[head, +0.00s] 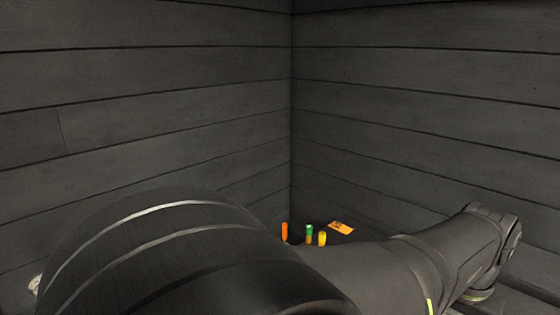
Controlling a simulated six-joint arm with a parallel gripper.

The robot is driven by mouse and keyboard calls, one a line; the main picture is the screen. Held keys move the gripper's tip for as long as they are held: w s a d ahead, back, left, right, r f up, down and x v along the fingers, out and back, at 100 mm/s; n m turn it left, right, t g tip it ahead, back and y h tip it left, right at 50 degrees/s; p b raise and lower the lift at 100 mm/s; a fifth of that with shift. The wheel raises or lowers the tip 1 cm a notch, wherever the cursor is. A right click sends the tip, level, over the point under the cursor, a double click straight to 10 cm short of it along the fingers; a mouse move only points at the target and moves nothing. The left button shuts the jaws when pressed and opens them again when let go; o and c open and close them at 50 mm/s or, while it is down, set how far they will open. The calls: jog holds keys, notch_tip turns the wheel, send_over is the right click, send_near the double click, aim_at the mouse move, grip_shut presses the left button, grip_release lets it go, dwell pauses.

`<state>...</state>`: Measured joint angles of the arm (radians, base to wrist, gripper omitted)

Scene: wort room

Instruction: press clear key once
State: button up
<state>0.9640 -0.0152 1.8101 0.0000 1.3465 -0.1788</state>
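No clear key can be made out in the head view. A small flat orange piece with dark marks (341,227) lies low in the middle, near the corner of the walls; it is too small to read. My arm crosses the bottom of the view and hides much of what lies below. My gripper is not in view, so I cannot tell where it is relative to anything.
An orange upright piece (284,231), a green one (309,233) and a yellow one (323,238) stand beside the flat orange piece, just beyond my arm. Dark plank walls (150,90) meet in a corner behind them. A small pale round thing (35,283) shows at the lower left.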

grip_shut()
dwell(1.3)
